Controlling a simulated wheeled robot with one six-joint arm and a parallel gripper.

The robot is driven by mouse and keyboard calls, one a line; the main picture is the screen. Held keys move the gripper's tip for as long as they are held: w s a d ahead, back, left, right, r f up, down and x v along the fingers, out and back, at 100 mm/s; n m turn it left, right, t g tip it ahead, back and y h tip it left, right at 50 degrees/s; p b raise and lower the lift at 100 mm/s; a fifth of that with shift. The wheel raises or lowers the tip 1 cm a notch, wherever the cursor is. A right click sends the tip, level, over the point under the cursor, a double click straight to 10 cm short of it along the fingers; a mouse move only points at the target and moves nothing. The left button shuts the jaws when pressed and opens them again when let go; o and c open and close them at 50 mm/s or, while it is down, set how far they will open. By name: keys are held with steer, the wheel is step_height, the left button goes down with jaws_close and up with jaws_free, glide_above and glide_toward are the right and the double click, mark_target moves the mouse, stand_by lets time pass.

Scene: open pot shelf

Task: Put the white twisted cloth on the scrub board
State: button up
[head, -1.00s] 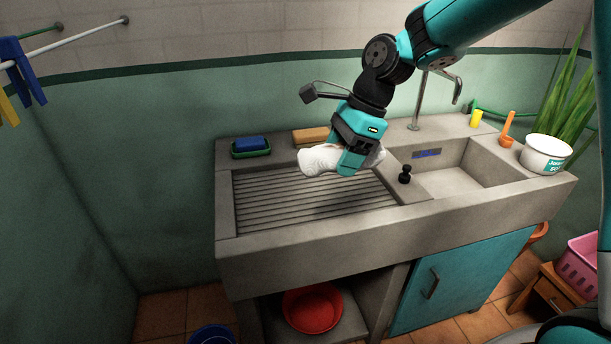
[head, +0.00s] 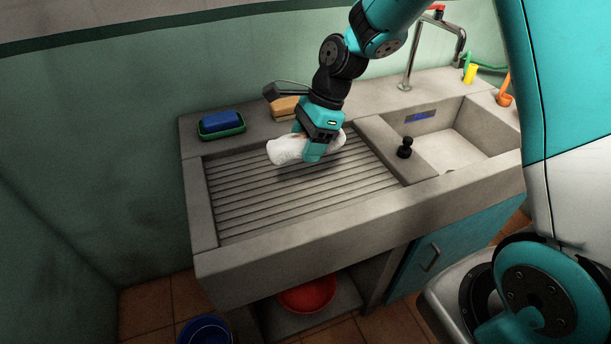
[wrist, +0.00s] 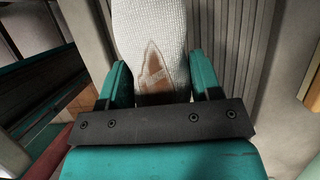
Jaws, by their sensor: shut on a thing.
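The white twisted cloth (head: 287,149) is held in my gripper (head: 312,158), which is shut on its middle. The cloth sticks out on both sides of the fingers. In the wrist view the cloth (wrist: 150,30) lies between the two teal fingers and shows a brownish patch. The ribbed grey scrub board (head: 300,195) is the left part of the concrete sink unit.
A blue sponge on a green dish (head: 221,131) and a tan block (head: 285,107) stand on the back ledge. A black stopper-like knob (head: 405,148) stands between board and basin (head: 450,150). The board's front and left are bare.

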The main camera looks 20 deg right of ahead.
mark_target(301, 188)
step_height(301, 188, down, 10)
steer(key=shift+r, duration=0.15)
stand_by(0.3)
steer(key=o, duration=1)
steer(key=shift+o, duration=0.2)
